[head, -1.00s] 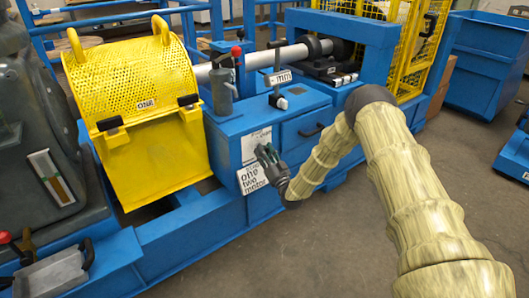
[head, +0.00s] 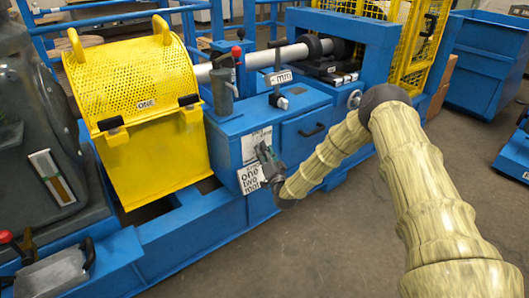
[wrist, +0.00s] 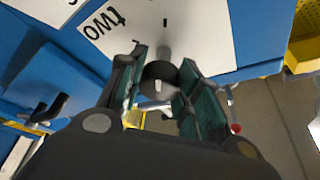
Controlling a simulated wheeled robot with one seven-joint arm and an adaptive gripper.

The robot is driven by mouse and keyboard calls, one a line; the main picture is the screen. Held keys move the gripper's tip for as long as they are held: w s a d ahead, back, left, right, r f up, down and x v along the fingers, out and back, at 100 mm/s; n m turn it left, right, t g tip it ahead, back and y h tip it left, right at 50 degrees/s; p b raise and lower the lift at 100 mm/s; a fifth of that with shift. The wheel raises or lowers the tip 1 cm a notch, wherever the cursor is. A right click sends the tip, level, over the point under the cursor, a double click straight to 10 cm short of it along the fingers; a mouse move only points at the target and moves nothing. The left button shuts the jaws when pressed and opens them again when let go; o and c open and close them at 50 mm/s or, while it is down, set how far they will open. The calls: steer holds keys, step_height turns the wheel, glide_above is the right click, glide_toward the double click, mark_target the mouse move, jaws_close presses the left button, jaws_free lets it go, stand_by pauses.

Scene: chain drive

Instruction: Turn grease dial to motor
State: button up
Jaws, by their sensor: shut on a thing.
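The grease dial (wrist: 160,78) is a small dark round knob with a pale mark, in front of a white label panel in the wrist view. In the head view my gripper (head: 266,160) is at the panel and hides the dial.
A blue machine frame (head: 225,235) spans the scene. A yellow perforated guard (head: 135,80) marked "ONE" stands left of the panel. A drawer handle (head: 312,131) is close to the right of my gripper. The floor (head: 330,250) in front is clear.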

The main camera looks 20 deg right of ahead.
steer(key=shift+f, duration=0.1)
steer(key=o, duration=1)
steer(key=shift+o, duration=0.2)
steer(key=v, duration=1.2)
steer(key=shift+d, duration=0.1)
